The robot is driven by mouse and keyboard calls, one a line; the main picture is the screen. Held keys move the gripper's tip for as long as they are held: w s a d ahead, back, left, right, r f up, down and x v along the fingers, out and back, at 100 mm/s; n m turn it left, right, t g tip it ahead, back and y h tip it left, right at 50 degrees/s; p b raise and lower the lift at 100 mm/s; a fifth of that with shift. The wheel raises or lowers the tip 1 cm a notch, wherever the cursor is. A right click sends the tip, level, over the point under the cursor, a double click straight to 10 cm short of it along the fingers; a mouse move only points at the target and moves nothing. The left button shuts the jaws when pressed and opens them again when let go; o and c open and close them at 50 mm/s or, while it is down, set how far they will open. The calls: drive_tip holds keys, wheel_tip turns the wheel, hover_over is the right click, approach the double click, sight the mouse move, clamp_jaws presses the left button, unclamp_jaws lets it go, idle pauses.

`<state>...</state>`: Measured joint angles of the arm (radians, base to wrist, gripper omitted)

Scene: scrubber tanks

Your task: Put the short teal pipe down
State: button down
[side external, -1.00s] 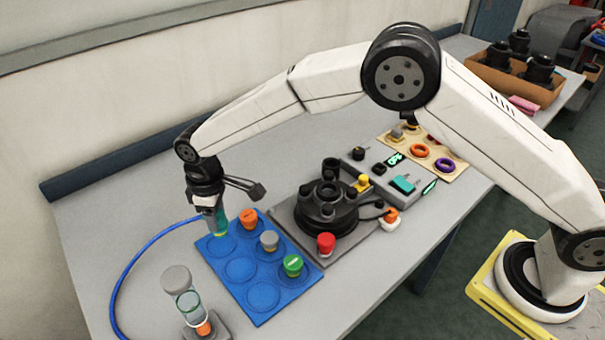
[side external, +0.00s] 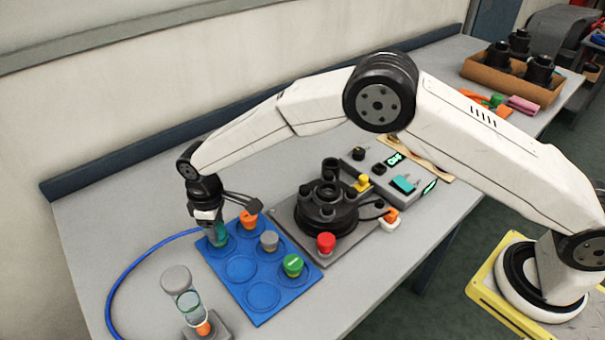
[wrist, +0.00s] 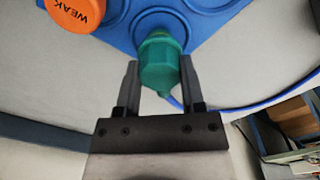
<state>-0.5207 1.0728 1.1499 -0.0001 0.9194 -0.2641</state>
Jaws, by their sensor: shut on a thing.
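The short teal pipe (wrist: 160,62) is between the fingers of my gripper (wrist: 160,85) in the wrist view. In the side view, the teal pipe (side external: 218,237) is at the back left corner of the blue tray (side external: 241,270), below my gripper (side external: 212,228). My gripper is shut on it. The pipe's lower end is at the tray's corner recess; I cannot tell whether it touches the bottom. The tray has round recesses, several of them empty.
An orange cap (side external: 249,220), marked WEAK in the wrist view (wrist: 78,12), stands close beside the pipe. A grey cap (side external: 269,240) and a green cap (side external: 293,265) stand on the tray. A black device (side external: 326,208) with a red cap (side external: 326,243) is to the right. A blue hose (side external: 130,262) curves at left.

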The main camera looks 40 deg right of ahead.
drive_tip(key=shift+f, duration=0.15)
drive_tip(key=shift+c, duration=1)
unclamp_jaws()
wheel_tip(320, 180, up, 12)
drive_tip(key=shift+r, duration=0.2)
